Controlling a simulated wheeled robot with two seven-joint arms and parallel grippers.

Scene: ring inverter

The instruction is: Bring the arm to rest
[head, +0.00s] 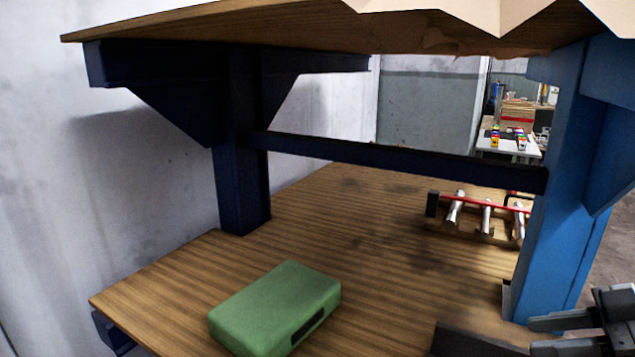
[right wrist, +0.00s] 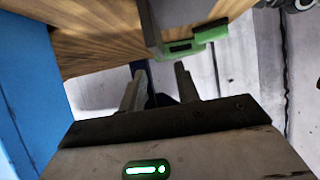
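My right gripper (head: 535,336) is at the lower right corner of the head view, beside the blue post and off the front right of the wooden shelf. In the right wrist view its two fingers (right wrist: 160,88) stand apart with nothing seen between them, so it is open and empty. My left gripper is in neither view.
A green case (head: 275,308) lies on the wooden shelf (head: 370,235); its green edge also shows in the right wrist view (right wrist: 210,35). A blue post (head: 560,210) and a crossbar (head: 400,160) frame the shelf, under an upper board (head: 230,25). A rack with metal cylinders (head: 485,216) stands at the right. The shelf's middle is clear.

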